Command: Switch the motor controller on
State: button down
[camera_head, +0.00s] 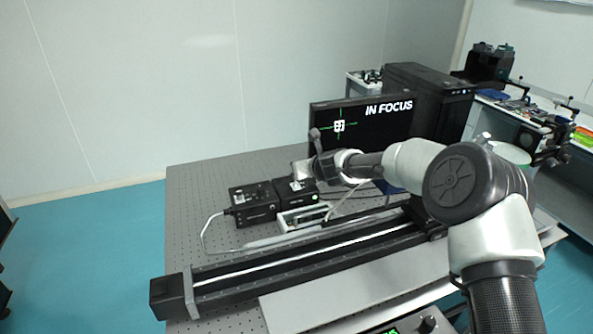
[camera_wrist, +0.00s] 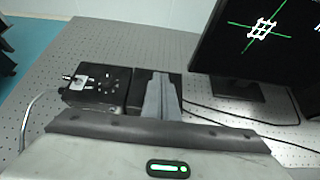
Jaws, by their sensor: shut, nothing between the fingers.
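Two black boxes stand side by side on the perforated optical table (camera_head: 190,205). The left black box (camera_head: 253,205) has a cable at its left side and small fittings on top, which also show in the wrist view (camera_wrist: 97,85). The right black box (camera_head: 297,192) has a small green light on its front; in the wrist view (camera_wrist: 142,78) it is partly hidden behind my fingers. I cannot tell which box is the motor controller; no label is readable. My gripper (camera_wrist: 160,80) is shut and empty, over the right box. I cannot tell whether it touches the box.
A monitor (camera_head: 350,128) reading "IN FOCUS" and a black computer tower (camera_head: 430,95) stand behind. A long black linear rail (camera_head: 290,265) crosses the front of the table. Cables run right of the boxes. The table's left part is clear.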

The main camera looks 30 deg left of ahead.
notch_tip(320, 180, up, 9)
jog(key=s+d+p, duration=0.1)
jog(key=shift+d+f+p, duration=0.15)
jog(key=shift+d+p, duration=0.1)
jog(key=shift+p, duration=0.05)
jog(key=s+d+r+n+h, duration=0.1)
jog(key=s+d+r+n, duration=0.3)
jog(key=d, duration=0.5)
jog(key=s+d+r+n+h, duration=0.1)
jog(key=s+d+r+n, duration=0.2)
jog(key=d+r+n, duration=0.4)
jog(key=s+d+r+n+h, duration=0.1)
jog(key=s+d+r+n, duration=0.25)
jog(key=d, duration=0.65)
jog(key=s+d+f+n+h, duration=0.1)
jog(key=s+d+n+h, duration=0.1)
jog(key=s+d, duration=0.6)
jog(key=s+d+f+n+g+h, duration=0.1)
jog(key=s+d+f+n+h, duration=0.1)
jog(key=s+d+n, duration=0.3)
jog(key=s+d+f+n+h, duration=0.1)
jog(key=s+d+n, duration=0.3)
jog(key=s+d, duration=0.7)
jog(key=d+h, duration=0.1)
jog(key=d, duration=0.3)
jog(key=shift+s+d+f+g, duration=0.15)
jog(key=shift+d+f+g, duration=0.2)
jog(key=shift+d+g, duration=0.05)
jog(key=shift+a+n, duration=0.2)
jog(key=shift+n, duration=0.05)
